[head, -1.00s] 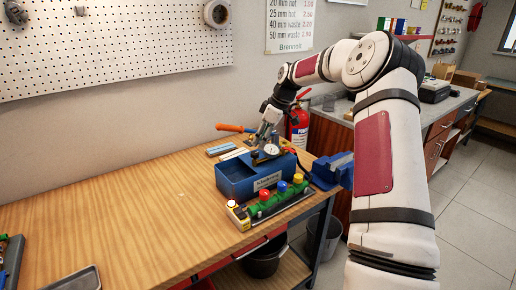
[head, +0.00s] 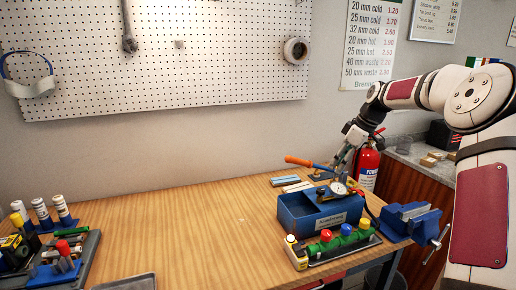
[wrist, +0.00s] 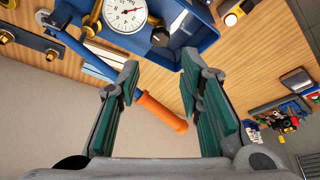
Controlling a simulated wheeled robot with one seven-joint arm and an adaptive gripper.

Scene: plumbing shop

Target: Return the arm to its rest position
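My gripper (head: 347,152) is at the right in the head view, at the end of my bent arm, above the back of a blue test pump box (head: 295,222) with a pressure gauge (head: 339,188). In the wrist view its two green-padded fingers (wrist: 160,92) are apart with nothing gripped between them. The pump's orange handle (wrist: 160,110) shows beyond the fingers in the wrist view; I cannot tell its exact distance from them. The handle also shows in the head view (head: 299,161), left of the gripper.
A blue vise (head: 410,222) sits at the bench's right edge. A manifold with coloured caps (head: 335,244) lies before the pump. A fire extinguisher (head: 367,167) stands behind. A tool tray (head: 85,265) is at the left. The middle of the wooden bench (head: 190,230) is clear.

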